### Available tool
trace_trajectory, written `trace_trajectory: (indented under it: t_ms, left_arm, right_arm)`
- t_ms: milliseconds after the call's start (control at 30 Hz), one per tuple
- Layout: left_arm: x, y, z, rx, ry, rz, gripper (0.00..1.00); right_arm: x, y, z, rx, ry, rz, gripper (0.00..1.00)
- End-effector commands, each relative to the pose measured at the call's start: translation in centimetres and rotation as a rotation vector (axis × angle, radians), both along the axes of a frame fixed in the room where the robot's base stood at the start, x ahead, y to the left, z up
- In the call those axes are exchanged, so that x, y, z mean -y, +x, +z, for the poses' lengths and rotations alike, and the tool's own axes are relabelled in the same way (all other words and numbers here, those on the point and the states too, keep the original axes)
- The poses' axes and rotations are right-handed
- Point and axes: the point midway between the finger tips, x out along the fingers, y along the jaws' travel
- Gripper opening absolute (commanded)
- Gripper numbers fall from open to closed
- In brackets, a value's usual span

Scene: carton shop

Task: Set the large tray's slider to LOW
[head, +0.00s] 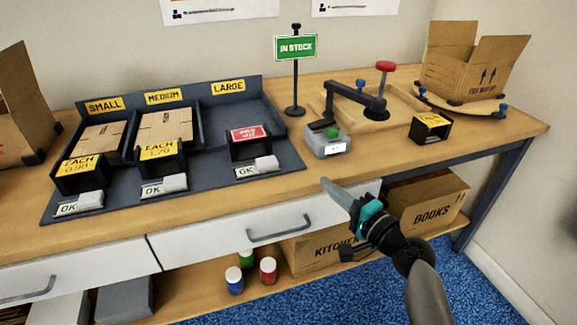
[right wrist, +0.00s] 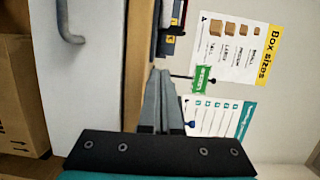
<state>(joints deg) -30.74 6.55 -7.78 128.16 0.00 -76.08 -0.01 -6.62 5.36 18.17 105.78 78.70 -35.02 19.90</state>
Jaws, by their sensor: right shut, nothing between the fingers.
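The large tray (head: 262,107) is the rightmost bay of the dark rack, under the yellow LARGE label, and looks empty. A red card (head: 249,134) stands on its front. Its slider (head: 257,168) sits on the strip below, with a pale block at the right and OK showing at its left. My right gripper (head: 327,184) is shut and empty, in front of the table's front edge, to the right of the slider and apart from it. Its closed fingers show in the right wrist view (right wrist: 166,84). My left gripper is not in view.
Small tray (head: 78,181) and medium tray (head: 155,160) hold flat cartons and also show OK. A grey box with a green button (head: 328,145) stands right of the rack, beside a clamp jig (head: 360,100). A drawer handle (head: 281,230) sticks out below the table edge.

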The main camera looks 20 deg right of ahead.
Motion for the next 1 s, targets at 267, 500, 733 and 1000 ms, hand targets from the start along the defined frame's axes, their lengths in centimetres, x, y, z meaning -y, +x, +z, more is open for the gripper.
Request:
trace_trajectory:
  t_ms: [267, 500, 733, 1000]
  left_arm:
    - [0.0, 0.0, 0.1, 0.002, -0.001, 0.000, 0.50]
    - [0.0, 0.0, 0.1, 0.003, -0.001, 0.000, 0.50]
    - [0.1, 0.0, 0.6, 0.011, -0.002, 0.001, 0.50]
    - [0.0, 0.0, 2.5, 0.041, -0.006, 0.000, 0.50]
  right_arm:
    - [0.5, 0.2, 0.6, 0.016, 0.036, -0.015, 0.00]
    - [0.5, 0.4, 0.5, 0.015, 0.034, -0.015, 0.00]
    - [-0.2, 2.6, 0.5, 0.016, 0.034, -0.015, 0.00]
    - [-1.4, 7.0, 0.5, 0.017, 0.034, -0.015, 0.00]
